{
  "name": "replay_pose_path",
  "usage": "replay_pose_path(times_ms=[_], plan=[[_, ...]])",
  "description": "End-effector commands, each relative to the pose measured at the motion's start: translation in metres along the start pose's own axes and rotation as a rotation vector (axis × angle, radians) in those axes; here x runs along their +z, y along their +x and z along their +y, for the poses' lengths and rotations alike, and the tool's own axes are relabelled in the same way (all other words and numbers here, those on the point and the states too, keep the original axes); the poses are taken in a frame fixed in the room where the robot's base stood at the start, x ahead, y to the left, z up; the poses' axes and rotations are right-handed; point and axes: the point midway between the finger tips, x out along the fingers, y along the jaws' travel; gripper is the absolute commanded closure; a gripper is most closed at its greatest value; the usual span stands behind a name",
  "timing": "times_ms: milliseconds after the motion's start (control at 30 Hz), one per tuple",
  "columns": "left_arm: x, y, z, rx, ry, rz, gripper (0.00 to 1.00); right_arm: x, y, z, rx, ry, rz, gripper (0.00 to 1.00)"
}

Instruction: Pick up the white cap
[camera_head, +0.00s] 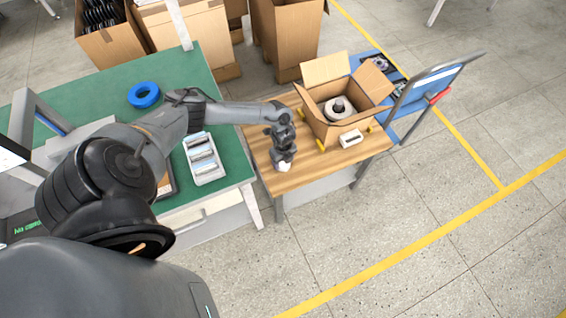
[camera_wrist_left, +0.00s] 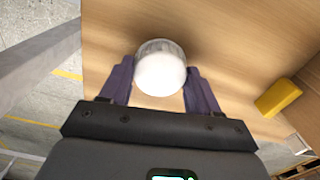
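The white cap (camera_head: 284,167) is at the front left part of the wooden table top (camera_head: 330,168), just below my left gripper (camera_head: 282,155). In the left wrist view the cap (camera_wrist_left: 160,68) is round, with a ribbed side and a smooth white face. The two dark fingers of my left gripper (camera_wrist_left: 161,75) stand on either side of it, with no clear gap, and appear shut on it. I cannot tell whether the cap rests on the wood or is just above it. My right gripper is in neither view.
An open cardboard box (camera_head: 345,120) holding the motor stands behind on the wooden table. A small white block (camera_head: 350,138) lies in front of it. A green table (camera_head: 215,165) on the left bears a white tray (camera_head: 203,158) and blue ring (camera_head: 143,94). A blue cart (camera_head: 410,112) stands at right.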

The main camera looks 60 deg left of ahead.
Motion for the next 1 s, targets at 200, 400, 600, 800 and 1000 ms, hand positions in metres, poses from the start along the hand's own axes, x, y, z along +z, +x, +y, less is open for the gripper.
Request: replay_pose_path(times_ms=[200, 400, 600, 800, 1000], plan=[[0.0, 0.0, 0.0, 0.0, 0.0, 0.0, 0.67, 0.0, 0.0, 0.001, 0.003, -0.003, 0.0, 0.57], [0.0, -0.002, 0.0, 0.0, 0.0, 0.0, 0.67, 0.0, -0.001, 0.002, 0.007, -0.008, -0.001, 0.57], [0.001, -0.015, 0.0, 0.0, 0.001, 0.0, 0.67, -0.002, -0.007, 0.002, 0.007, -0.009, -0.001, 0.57], [0.0, -0.049, -0.001, -0.003, 0.001, 0.0, 0.67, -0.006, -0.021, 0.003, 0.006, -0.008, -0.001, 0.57], [-0.043, -0.071, -0.022, -0.004, 0.004, 0.005, 0.67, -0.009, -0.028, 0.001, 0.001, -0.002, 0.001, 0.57]])
